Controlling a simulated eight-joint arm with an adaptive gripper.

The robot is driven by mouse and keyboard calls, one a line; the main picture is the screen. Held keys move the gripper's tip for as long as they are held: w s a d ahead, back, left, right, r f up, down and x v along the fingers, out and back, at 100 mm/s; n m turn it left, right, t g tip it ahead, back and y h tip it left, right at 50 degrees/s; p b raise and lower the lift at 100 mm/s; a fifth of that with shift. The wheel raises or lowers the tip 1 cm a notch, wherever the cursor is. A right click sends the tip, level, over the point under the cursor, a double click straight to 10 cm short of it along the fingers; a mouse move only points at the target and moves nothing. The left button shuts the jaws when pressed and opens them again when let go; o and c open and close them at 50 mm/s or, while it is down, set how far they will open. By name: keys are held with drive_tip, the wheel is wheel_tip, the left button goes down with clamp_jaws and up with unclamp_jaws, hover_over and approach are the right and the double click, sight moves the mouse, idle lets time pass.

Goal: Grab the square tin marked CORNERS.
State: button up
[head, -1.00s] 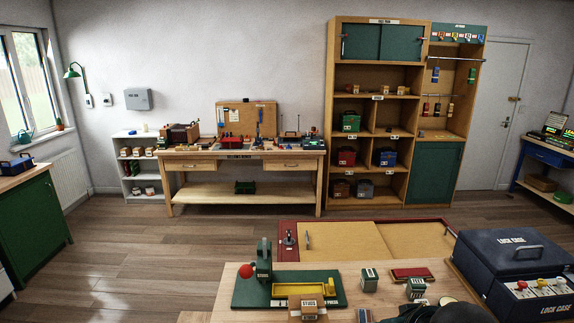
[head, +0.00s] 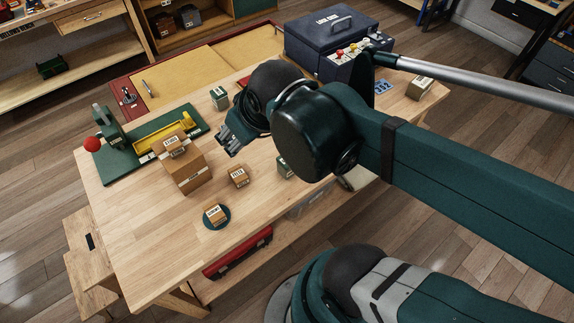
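Several small labelled tins and boxes stand on the wooden workbench (head: 130,240); I cannot read for certain which is marked CORNERS. A brown tin (head: 214,214) sits on a round green disc near the front edge. Another brown tin (head: 239,177) stands behind it to the right. A green tin (head: 219,98) stands farther back. A second green tin (head: 285,166) is partly hidden by my arm. My gripper (head: 229,142) is over the middle of the bench, right of a cardboard box (head: 184,172), apparently holding nothing. Its finger opening is unclear.
A small labelled box (head: 174,146) is on top of the cardboard box. A green press with a red knob (head: 92,144) and yellow tray (head: 160,135) stands at left. The dark blue lock case (head: 330,42) is at the back. The bench's front left is bare.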

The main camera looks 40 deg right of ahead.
drive_tip(key=w+d+f+n+g+h+b, duration=0.25)
drive_tip(key=d+f+n, duration=0.35)
drive_tip(key=f+n, duration=0.3)
drive_tip(key=n+g+h+b, duration=0.15)
drive_tip(key=n+g, duration=0.25)
drive_tip(key=n, duration=0.4)
hover_over(280, 162)
wheel_tip(280, 162, down, 12)
drive_tip(key=shift+a, duration=0.1)
drive_tip(key=shift+x, duration=1.25)
drive_tip(key=shift+b+x, duration=1)
drive_tip(key=shift+x, duration=1.6)
drive_tip(key=shift+s, duration=0.2)
drive_tip(key=shift+c, duration=0.4)
